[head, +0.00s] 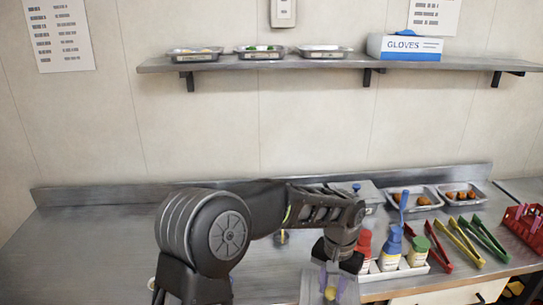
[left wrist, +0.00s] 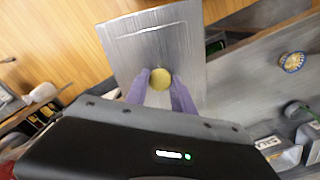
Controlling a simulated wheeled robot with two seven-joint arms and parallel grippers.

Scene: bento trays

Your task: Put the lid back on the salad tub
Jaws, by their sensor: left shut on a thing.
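My left gripper (head: 337,282) is low at the front of the counter, its purple fingers shut on the yellow knob of a flat grey lid (head: 311,288). In the left wrist view the fingers (left wrist: 160,84) pinch the round yellow knob (left wrist: 160,78). The rectangular lid (left wrist: 133,48) spreads out beyond them, with nothing seen between it and the gripper. A grey container with a blue knob (head: 356,187) stands at the back, partly behind my left arm. I cannot pick out the salad tub for sure; my arm hides much of the middle of the counter. My right gripper is not clearly seen.
A white caddy (head: 403,271) with red, blue and green-topped bottles stands right of the gripper. Red, yellow and green tongs (head: 464,242) lie further right. Two food trays (head: 416,199) (head: 462,194) sit behind, a red rack (head: 524,226) at far right.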

